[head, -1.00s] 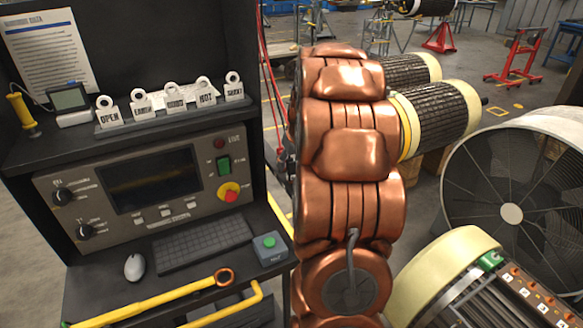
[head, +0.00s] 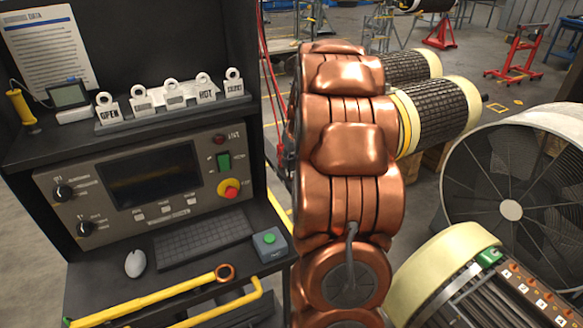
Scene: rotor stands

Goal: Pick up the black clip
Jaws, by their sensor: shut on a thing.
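I cannot make out the black clip for certain in the head view. My gripper is not in view. My copper-coloured arm stands upright in the middle of the picture and hides what is behind it. Red leads (head: 266,75) hang down the right side of the dark console, just left of my arm. Their lower ends are small, dark and partly covered, so I cannot tell whether a clip is among them.
The console's control panel (head: 130,188) is at left, above a shelf with a keyboard (head: 203,240), mouse (head: 134,263) and green-button box (head: 269,243). White tags stand above. A yellow-handled tool (head: 150,301) lies in front. Rotors (head: 440,113) and a large fan (head: 512,165) are at right.

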